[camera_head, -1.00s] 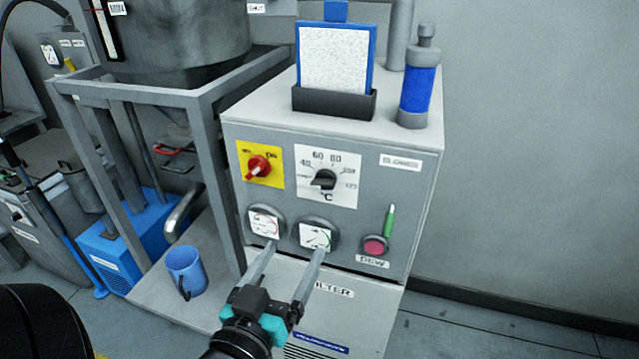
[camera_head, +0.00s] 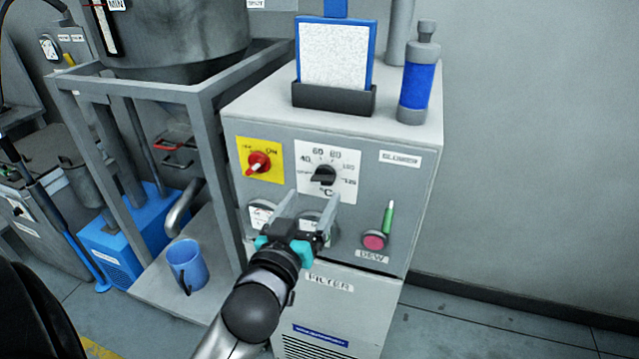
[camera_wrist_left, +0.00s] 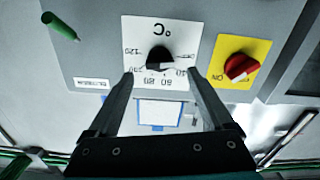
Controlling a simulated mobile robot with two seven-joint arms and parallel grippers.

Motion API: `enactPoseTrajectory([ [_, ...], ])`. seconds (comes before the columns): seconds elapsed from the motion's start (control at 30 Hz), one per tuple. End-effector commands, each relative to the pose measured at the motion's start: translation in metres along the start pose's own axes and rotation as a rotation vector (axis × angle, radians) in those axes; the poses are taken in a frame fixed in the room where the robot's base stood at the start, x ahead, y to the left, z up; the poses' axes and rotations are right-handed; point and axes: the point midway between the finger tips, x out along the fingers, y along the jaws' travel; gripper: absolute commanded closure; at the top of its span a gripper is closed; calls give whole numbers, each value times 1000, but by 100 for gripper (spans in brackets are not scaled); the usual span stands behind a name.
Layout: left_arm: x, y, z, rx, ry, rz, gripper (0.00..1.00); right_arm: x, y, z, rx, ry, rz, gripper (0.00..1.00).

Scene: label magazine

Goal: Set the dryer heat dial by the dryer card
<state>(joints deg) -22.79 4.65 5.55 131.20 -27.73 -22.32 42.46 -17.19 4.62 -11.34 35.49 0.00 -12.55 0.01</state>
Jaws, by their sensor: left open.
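The dryer heat dial (camera_head: 324,175) is a black knob on a white scale plate marked in °C, on the dryer's grey front panel. It also shows in the left wrist view (camera_wrist_left: 160,60), upside down, between my fingers. The dryer card (camera_head: 335,55) is a white speckled sheet with a blue border, upright in a black holder on top of the dryer; its print is not readable. My left gripper (camera_head: 310,200) is open and empty, its fingertips just below the dial and in front of the gauges. My right gripper is not in view.
A red switch (camera_head: 259,162) on a yellow plate sits left of the dial. Two gauges are partly hidden behind my left gripper. A pink button (camera_head: 374,240) and green stick (camera_head: 388,217) are at lower right. A blue cup (camera_head: 187,266) stands on the frame's base.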

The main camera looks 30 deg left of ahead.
Motion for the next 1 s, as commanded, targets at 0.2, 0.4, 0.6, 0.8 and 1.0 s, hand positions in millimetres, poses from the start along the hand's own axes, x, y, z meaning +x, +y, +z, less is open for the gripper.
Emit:
enactPoseTrajectory([
  [0.2, 31, 0, -1, 1, 2, 1, 15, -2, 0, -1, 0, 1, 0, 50],
  [0.4, 46, 1, 0, 0, 1, 2, 15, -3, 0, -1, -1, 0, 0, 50],
  [0.6, 50, 0, 0, 0, 0, 1, 15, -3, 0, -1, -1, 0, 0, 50],
  [0.8, 50, 0, 0, 0, 0, 1, 16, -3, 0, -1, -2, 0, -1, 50],
  [1.0, 50, 0, 0, 0, 0, 1, 39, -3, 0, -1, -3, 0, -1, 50],
])
